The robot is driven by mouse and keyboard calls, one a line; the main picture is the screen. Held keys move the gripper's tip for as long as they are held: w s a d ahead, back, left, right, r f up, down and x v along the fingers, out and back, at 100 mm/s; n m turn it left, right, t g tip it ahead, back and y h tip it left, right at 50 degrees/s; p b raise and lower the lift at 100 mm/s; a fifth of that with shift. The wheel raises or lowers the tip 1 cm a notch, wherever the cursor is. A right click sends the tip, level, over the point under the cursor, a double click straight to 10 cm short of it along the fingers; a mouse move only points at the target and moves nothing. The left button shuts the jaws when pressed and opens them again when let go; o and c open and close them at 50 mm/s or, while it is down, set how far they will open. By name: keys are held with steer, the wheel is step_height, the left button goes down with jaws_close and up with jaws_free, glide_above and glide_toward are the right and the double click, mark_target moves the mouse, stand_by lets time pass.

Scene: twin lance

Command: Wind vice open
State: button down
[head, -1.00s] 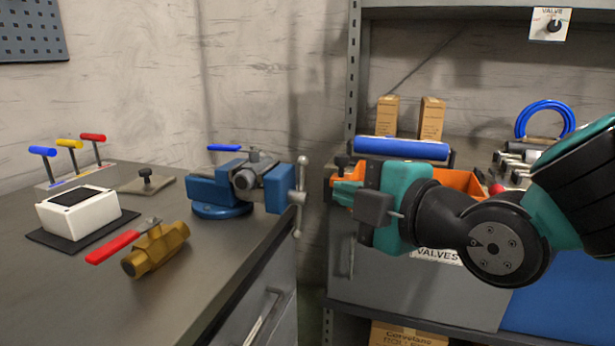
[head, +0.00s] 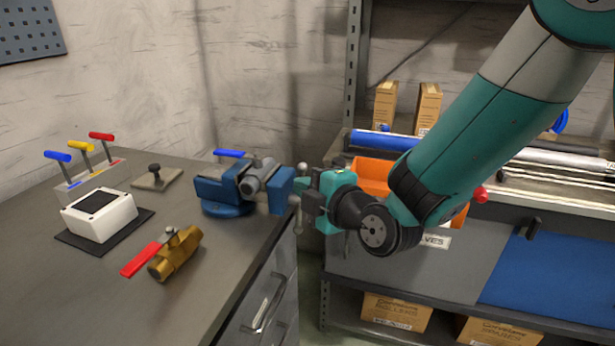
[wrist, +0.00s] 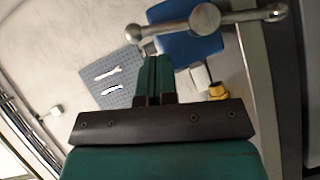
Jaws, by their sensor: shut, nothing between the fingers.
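The blue vice (head: 232,190) stands at the right edge of the grey workbench. Its steel handle bar with ball ends (head: 300,178) is on the vice's right side, partly hidden by my gripper (head: 300,184) in the head view. In the wrist view the handle (wrist: 205,18) lies crosswise just beyond and to the right of my fingertips, with the blue vice body (wrist: 190,45) behind it. My gripper (wrist: 155,62) is shut with its fingers together and nothing between them. It points at the vice's handle end; I cannot tell whether it touches the bar.
On the bench are a brass valve with red handle (head: 172,255), a white box (head: 100,218) on a dark mat and several coloured levers (head: 80,155). Right of the bench is shelving with an orange bin (head: 370,176) and a blue roll (head: 385,141).

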steer(key=shift+w+d+f, duration=0.1)
steer(key=shift+w+f, duration=0.05)
steer(key=shift+w, duration=0.35)
steer(key=shift+w+f, duration=0.15)
steer(key=shift+w, duration=0.3)
steer(key=shift+w+r+m+g+p, duration=0.15)
steer(key=shift+w+m+g+p, duration=0.15)
steer(key=shift+m+g+p, duration=0.15)
